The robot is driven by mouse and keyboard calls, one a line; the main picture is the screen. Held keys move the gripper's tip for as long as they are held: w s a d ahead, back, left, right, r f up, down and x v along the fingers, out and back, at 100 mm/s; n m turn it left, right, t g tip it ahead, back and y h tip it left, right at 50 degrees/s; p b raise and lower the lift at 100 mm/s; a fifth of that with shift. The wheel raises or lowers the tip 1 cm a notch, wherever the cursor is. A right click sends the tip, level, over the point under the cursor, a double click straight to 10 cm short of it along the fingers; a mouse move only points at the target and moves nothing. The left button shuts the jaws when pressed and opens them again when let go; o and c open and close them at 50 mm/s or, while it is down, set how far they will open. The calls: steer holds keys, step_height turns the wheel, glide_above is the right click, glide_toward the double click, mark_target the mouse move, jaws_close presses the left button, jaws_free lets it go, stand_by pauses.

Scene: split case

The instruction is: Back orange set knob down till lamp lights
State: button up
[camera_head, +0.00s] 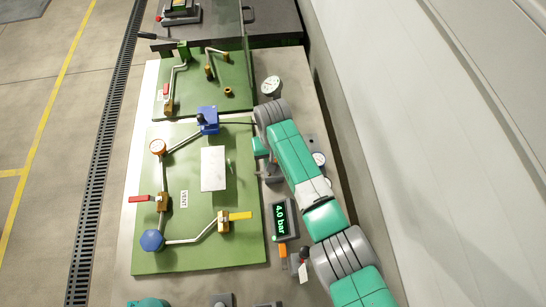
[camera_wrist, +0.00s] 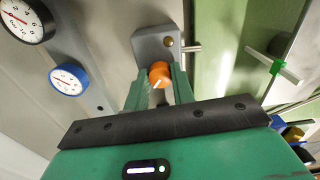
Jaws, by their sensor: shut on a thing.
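In the wrist view the orange knob (camera_wrist: 159,72) sits on the front of a grey bracket (camera_wrist: 150,42). A white mark shows on its face. My gripper (camera_wrist: 160,88) has its two green fingers on either side of the knob, shut on it. In the head view my gripper (camera_head: 261,147) is at the right edge of the green panel, beside a grey stand (camera_head: 270,174); the knob is hidden there. A display (camera_head: 283,221) reads 4.0 bar in green. I cannot make out which part is the lamp.
The green panel (camera_head: 245,255) carries pipes, a blue valve body (camera_head: 208,118), a red lever (camera_head: 140,199) and a yellow lever (camera_head: 240,215). Dial gauges stand near my fingers: one black-rimmed (camera_wrist: 27,17), one blue-rimmed (camera_wrist: 68,80). A wall runs along the right.

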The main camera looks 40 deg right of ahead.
steer(key=o, duration=1)
step_height(320, 180, up, 8)
steer(key=shift+f+p, duration=0.1)
steer(key=shift+p, duration=0.65)
